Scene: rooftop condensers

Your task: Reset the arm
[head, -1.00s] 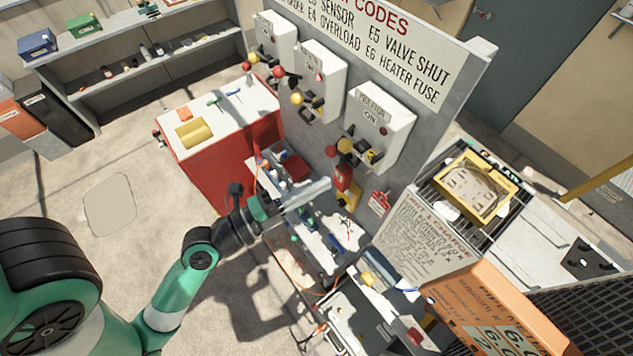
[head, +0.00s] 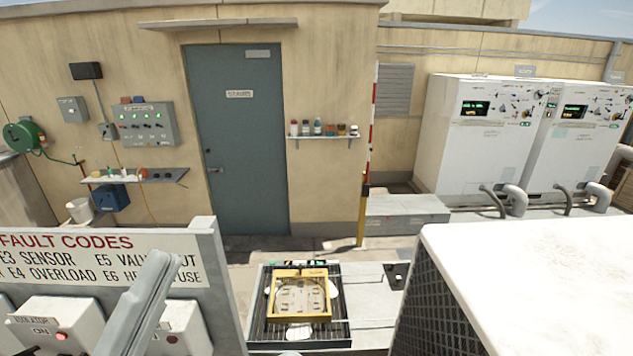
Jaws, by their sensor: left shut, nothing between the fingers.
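My left gripper (head: 158,265) rises from the bottom edge at the lower left of the head view. Its grey fingers are closed together, pointing up, with nothing held. It stands in front of the fault codes board (head: 90,258) and hides part of its lettering. Behind and beside it are an isolator box (head: 52,328) with a small red light and another white box (head: 182,325) on the panel. The rest of my left arm is below the picture. My right gripper is not in view.
A yellow frame (head: 274,310) lies on a dark grate on the grey bench (head: 375,315). A large white-topped unit (head: 540,270) fills the lower right. A blue-grey door (head: 240,140), wall shelves and two white condensers (head: 478,140) stand farther back.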

